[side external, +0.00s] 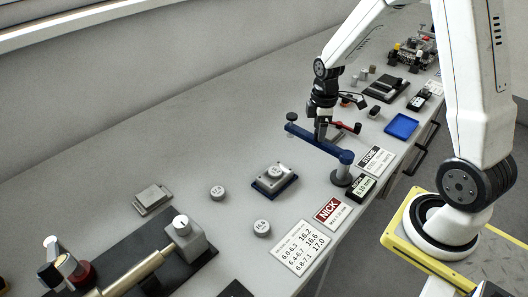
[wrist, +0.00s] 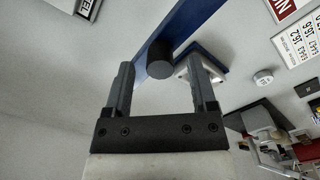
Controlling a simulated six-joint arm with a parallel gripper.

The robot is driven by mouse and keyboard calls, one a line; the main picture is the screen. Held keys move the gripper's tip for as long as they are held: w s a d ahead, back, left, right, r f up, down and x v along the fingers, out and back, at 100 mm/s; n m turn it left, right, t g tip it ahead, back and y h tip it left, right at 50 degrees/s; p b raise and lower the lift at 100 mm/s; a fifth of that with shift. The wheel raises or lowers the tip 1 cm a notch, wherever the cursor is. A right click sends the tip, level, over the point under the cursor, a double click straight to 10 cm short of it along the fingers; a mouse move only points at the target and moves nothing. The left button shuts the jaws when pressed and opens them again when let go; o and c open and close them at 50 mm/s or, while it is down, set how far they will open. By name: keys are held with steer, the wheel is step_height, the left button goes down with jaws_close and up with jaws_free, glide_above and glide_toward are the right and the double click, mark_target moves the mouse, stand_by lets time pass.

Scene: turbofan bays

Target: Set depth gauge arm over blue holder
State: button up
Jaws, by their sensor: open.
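The blue depth gauge arm (side external: 318,142) runs from its post at the bench front out over the bench, with a dark knob (side external: 291,117) at its free end. The blue holder (side external: 262,190), with a grey piece (side external: 273,177) on it, sits left of the arm, apart from it. My gripper (side external: 322,136) is low beside the arm. In the wrist view my open gripper (wrist: 163,88) has the dark knob (wrist: 160,59) between and beyond its fingertips. The arm (wrist: 188,22) crosses diagonally there, and the holder is partly hidden behind the right finger.
A red-handled part (side external: 348,127) is just right of my gripper. A blue tray (side external: 401,126) lies farther right. Grey discs (side external: 217,193) and a grey block (side external: 153,199) stand left of the holder. The bench behind the holder is clear.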

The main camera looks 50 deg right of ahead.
steer(key=shift+f, duration=0.7)
jaws_close()
stand_by(1.1)
